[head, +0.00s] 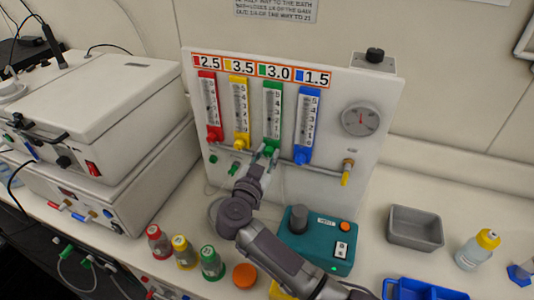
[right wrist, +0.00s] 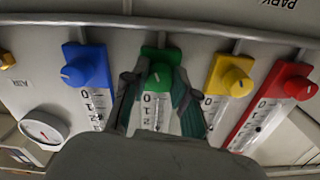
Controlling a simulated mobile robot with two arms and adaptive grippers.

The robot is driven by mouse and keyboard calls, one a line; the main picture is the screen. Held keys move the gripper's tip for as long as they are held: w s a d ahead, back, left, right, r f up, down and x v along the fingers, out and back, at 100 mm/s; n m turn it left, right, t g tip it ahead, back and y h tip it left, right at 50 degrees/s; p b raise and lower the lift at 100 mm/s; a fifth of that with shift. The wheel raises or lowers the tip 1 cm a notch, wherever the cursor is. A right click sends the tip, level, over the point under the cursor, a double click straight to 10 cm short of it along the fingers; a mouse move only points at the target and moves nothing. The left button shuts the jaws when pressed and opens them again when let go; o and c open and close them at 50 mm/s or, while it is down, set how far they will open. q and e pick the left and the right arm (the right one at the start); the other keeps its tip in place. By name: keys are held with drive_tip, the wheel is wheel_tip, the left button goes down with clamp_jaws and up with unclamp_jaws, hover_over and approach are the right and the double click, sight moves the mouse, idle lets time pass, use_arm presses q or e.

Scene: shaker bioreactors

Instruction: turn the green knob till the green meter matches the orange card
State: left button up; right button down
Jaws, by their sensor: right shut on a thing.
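The green knob (head: 268,147) sits at the foot of the green meter (head: 273,108) on the upright white panel. My right gripper (head: 264,153) is shut on the green knob, with a finger on either side of it, as the right wrist view shows (right wrist: 158,88). That view shows the knob (right wrist: 159,76) with a pale pointer line and the low end of the meter's scale. The float level is too small to read. The orange-bordered card (head: 262,72) above the meters shows 3.0 beside a green square. My left gripper is not in view.
Red (head: 209,105), yellow (head: 240,112) and blue (head: 306,125) meters with their own knobs flank the green one closely. A round gauge (head: 361,119) is at the panel's right. A teal box (head: 318,240), capped bottles (head: 185,252) and a grey tray (head: 415,228) stand on the bench.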

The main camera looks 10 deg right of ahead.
drive_tip(key=shift+m, duration=2.2)
drive_tip(key=c, duration=0.9)
unclamp_jaws()
